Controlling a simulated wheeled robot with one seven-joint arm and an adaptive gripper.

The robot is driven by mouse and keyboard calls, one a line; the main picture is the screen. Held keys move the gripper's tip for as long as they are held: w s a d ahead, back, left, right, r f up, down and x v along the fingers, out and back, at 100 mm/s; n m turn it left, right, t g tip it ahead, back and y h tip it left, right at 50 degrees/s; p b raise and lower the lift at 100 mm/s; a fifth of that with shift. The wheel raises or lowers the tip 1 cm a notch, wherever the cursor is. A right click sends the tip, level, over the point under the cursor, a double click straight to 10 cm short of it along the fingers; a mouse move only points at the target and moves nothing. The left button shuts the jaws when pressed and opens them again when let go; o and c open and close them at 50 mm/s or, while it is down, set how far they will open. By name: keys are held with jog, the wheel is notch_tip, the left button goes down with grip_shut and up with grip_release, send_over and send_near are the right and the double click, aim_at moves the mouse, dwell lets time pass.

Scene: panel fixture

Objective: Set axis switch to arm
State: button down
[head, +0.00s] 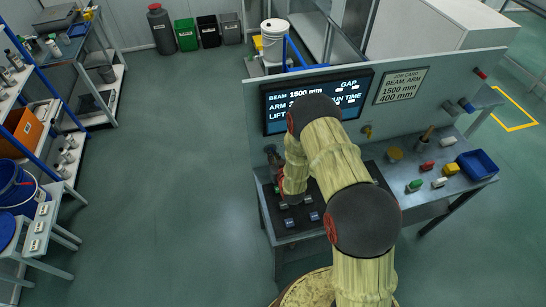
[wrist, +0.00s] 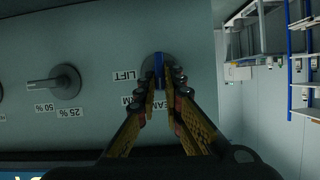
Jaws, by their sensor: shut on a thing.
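The axis switch (wrist: 147,66) is a round grey knob with a blue bar handle, on the grey panel in the wrist view. The bar stands upright in the picture. My gripper (wrist: 160,84) is shut on the bar, one finger on each side. A LIFT label (wrist: 123,76) is left of the knob. Labels below it are partly covered by the fingers; their visible letters fit ARM and BEAM. Which label the bar marks I cannot tell. In the head view my gripper (head: 271,157) is at the panel's left end, and the switch is hidden.
A second grey knob (wrist: 66,82) with 25 % and 50 % labels is left of the switch. In the head view, a display (head: 283,98) partly behind my arm and a job card (head: 401,86) are on the panel.

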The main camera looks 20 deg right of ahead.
jog(key=shift+d+f+m+t+y+b, duration=0.1)
jog(key=shift+d+m+y+b, duration=0.1)
jog(key=shift+m+y+b, duration=0.7)
jog(key=shift+d+f+m+t+y+b, duration=0.1)
jog(key=shift+d+m+y+b, duration=0.2)
jog(key=shift+m+b, duration=0.95)
jog(key=shift+d+f+m+t+y+b, duration=0.1)
jog(key=shift+m+y+b, duration=0.6)
jog(key=shift+b, duration=0.75)
jog(key=c, duration=2)
grip_release()
jog(key=shift+o, duration=0.4)
jog(key=v, duration=1.2)
